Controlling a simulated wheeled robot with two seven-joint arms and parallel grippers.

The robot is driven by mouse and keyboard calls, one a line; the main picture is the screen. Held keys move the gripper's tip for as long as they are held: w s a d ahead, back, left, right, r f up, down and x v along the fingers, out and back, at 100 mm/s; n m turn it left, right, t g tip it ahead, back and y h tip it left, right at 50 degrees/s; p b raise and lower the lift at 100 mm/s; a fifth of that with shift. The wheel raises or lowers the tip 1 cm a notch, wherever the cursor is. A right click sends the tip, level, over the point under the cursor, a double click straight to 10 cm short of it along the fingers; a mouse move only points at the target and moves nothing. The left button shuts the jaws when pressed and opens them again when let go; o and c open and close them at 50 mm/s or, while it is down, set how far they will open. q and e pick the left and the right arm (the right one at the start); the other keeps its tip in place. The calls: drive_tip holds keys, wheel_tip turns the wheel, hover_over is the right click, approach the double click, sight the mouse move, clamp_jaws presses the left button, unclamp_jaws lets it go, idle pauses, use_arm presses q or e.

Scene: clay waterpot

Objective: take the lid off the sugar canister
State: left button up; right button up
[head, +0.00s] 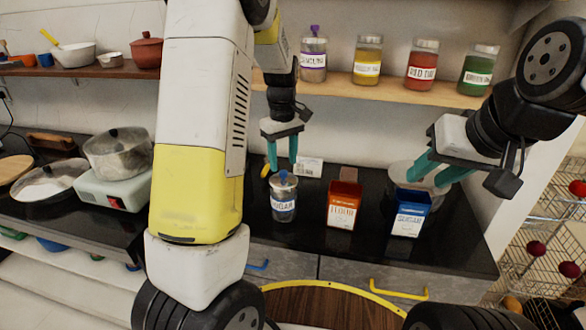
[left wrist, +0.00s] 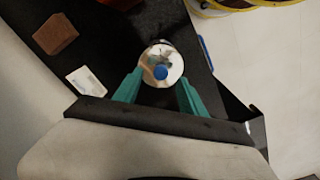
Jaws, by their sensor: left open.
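The sugar canister (head: 284,207) is a clear jar with a "SUGAR" label, upright on the black counter. Its lid (head: 284,184) is on top and has a blue knob (head: 284,176). My left gripper (head: 282,164) is open just above and behind the lid, fingers pointing down. In the left wrist view the lid (left wrist: 171,60) and its blue knob (left wrist: 160,72) lie just beyond the gap between the green fingertips (left wrist: 160,83). The jar's body is mostly hidden there. My right gripper (head: 428,178) is open and empty, above and behind the blue sugar box.
A red flour box (head: 343,210) and a blue sugar box (head: 410,212) stand right of the canister. A white card (head: 308,167) is behind it. Labelled jars (head: 367,62) line the shelf above. A pot (head: 118,152) sits on a hot plate (head: 115,190) at left.

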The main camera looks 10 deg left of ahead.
sight(283, 171)
use_arm(q)
drive_tip(key=shift+f, duration=1.6)
clamp_jaws()
drive_tip(key=shift+r, duration=0.1)
